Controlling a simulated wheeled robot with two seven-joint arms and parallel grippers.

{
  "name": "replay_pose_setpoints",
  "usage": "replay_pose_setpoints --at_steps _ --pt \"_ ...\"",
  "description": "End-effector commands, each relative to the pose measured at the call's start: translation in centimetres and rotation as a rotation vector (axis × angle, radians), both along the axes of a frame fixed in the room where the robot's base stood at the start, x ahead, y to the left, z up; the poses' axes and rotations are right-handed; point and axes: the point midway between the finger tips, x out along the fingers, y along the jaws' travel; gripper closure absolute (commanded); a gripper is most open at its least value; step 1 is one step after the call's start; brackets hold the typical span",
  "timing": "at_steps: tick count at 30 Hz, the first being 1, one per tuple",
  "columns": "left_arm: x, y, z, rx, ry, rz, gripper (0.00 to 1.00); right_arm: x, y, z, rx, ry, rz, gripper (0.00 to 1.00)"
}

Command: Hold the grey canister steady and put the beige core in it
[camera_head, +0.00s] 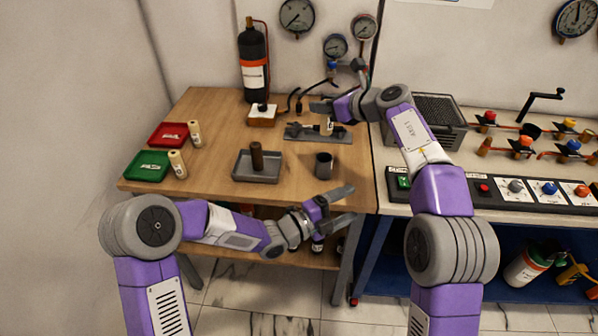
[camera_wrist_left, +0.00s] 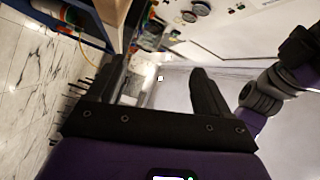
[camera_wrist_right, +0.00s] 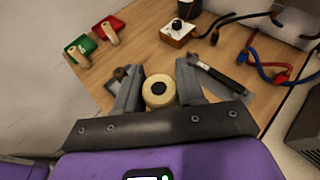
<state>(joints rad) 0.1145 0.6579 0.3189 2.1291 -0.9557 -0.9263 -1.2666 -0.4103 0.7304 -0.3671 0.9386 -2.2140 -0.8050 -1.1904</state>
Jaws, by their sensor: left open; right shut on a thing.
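The grey canister (camera_head: 324,165) stands upright on the wooden table near its front right. My right gripper (camera_head: 325,110) is shut on the beige core (camera_head: 327,126), above the dark flat bracket behind the canister. The right wrist view shows the pale round end of the core (camera_wrist_right: 159,91) between the fingers. I cannot tell whether the core touches the bracket. My left gripper (camera_head: 345,205) is open and empty, in front of the table edge, apart from the canister. The left wrist view shows only space between its fingers (camera_wrist_left: 157,68). I cannot make out the canister in either wrist view.
Two more pale cores stand by the red tray (camera_head: 169,134) and green tray (camera_head: 147,165). A brown cylinder (camera_head: 257,157) stands in a grey tray (camera_head: 257,177) left of the canister. A black bottle (camera_head: 254,65) stands behind. The control bench (camera_head: 500,190) is at right.

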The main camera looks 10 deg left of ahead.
Motion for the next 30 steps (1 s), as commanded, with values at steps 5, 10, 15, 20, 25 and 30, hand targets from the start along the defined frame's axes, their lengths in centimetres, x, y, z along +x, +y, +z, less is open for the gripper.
replay_pose_setpoints --at_steps 5,10,15,20,25,30 --pt "2.6 2.4 0.3 0.434 -0.456 -0.066 0.21 0.0 0.0 0.0 0.000 0.000 0.000 0.91" --pt "5.7 6.3 0.1 0.866 -0.850 -0.117 0.21 0.0 0.0 0.0 0.000 0.000 0.000 0.91" --pt "8.5 10.2 0.4 1.199 -1.118 -0.161 0.21 0.0 0.0 0.0 0.000 0.000 0.000 0.91" --pt "9.8 12.2 0.7 1.359 -1.235 -0.187 0.21 0.0 0.0 0.0 0.000 0.000 0.000 0.91" --pt "10.8 11.8 0.2 1.391 -1.258 -0.196 0.21 0.0 0.0 0.0 0.000 0.000 0.000 0.91" --pt "12.6 9.8 -0.9 1.387 -1.258 -0.196 0.21 0.0 0.0 0.0 0.000 0.000 0.000 0.91"
